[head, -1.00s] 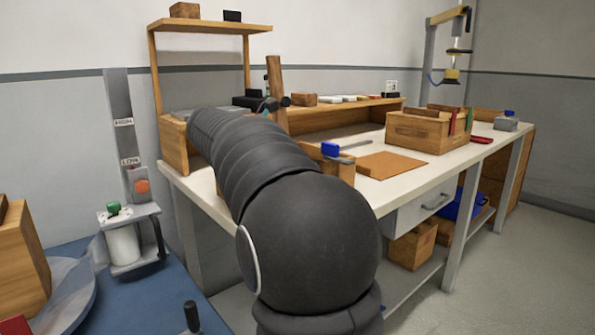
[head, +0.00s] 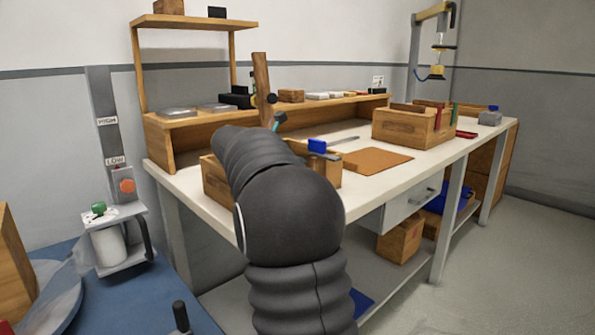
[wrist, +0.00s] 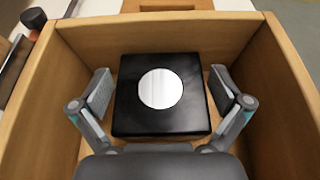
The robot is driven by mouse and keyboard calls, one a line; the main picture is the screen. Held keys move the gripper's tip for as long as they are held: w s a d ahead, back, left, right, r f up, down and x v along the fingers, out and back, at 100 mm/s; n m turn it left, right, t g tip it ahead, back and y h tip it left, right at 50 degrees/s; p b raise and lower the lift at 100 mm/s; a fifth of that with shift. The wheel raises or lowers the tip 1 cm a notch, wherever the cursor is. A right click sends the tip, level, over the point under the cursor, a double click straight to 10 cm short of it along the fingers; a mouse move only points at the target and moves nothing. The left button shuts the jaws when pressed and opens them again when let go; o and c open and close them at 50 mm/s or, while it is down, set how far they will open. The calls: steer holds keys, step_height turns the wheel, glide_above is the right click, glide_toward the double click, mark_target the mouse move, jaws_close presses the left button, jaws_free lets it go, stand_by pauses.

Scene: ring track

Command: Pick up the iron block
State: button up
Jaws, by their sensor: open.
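In the wrist view, a black square block (wrist: 126,118) with a shiny pale round disc on top lies on the floor of an open wooden box (wrist: 60,120). It is the only block I see in the box; I cannot tell its material. My gripper (wrist: 160,91) is open, with one finger on each side of the block and a gap showing on both sides. In the head view, this wooden box (head: 214,188) appears to be the one on the near left part of the bench, partly hidden by my dark arm. The block is hidden there.
The white bench (head: 400,178) holds an orange-brown board (head: 377,160), a larger wooden crate (head: 398,126) and a back shelf (head: 340,108) with small items. An upright wooden post (head: 262,85) stands behind my arm. The box walls stand close around my fingers.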

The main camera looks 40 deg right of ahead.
steer(key=c, duration=1.5)
steer(key=shift+r, duration=0.15)
steer(key=shift+c, duration=0.3)
